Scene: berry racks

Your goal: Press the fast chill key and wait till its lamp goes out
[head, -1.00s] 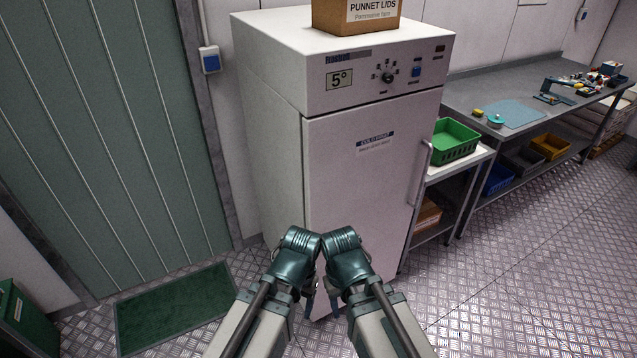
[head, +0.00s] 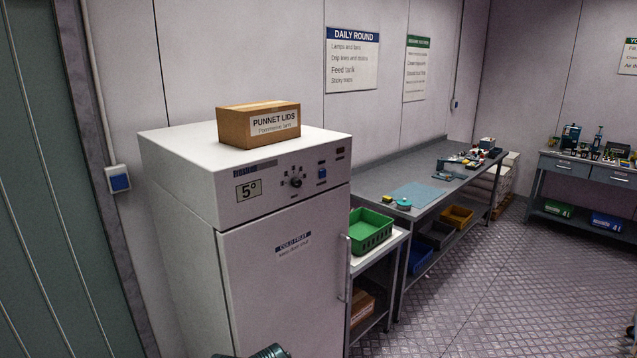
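The white cold cabinet (head: 283,270) stands at left centre in the head view, its door closed. Its top panel has a display (head: 249,190) reading 5°, a dark round knob (head: 296,182) with marks around it, and a small blue key (head: 322,173). A small dark window (head: 340,153) is at the panel's upper right. The labels by the key are too small to read, and I see no clearly lit lamp. Only a sliver of a dark teal part of my arms shows at the bottom edge, below the panel. Neither gripper's fingers show.
A cardboard box (head: 258,122) marked PUNNET LIDS sits on the cabinet. A green crate (head: 371,231) stands on a side table to the right. A long grey bench (head: 375,185) runs along the wall. The floor (head: 480,275) at right is clear.

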